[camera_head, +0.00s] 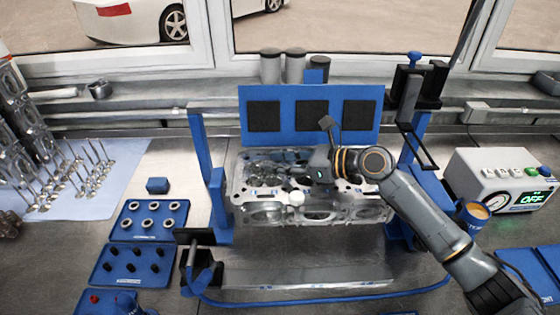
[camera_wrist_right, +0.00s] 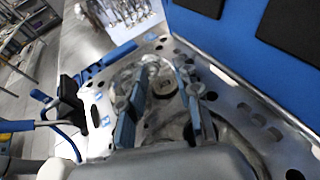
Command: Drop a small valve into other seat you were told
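The metal cylinder head (camera_head: 315,211) lies in the blue fixture at the middle of the bench; it also fills the wrist view (camera_wrist_right: 240,105). My right gripper (camera_head: 290,172) is low over its left half. In the right wrist view the two fingers (camera_wrist_right: 160,88) stand apart, above a round chamber with valve seats (camera_wrist_right: 163,82). I see no valve clearly held between them; the shiny chamber makes small parts hard to tell. Several valves (camera_head: 90,165) stand on a pale blue mat at the left. My left gripper is not in view.
Blue trays (camera_head: 148,220) with rings and dark small parts lie left of the fixture. A blue panel with black pads (camera_head: 311,90) stands behind the head. A gauge box reading OFF (camera_head: 500,180) and a cup (camera_head: 473,214) stand at the right.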

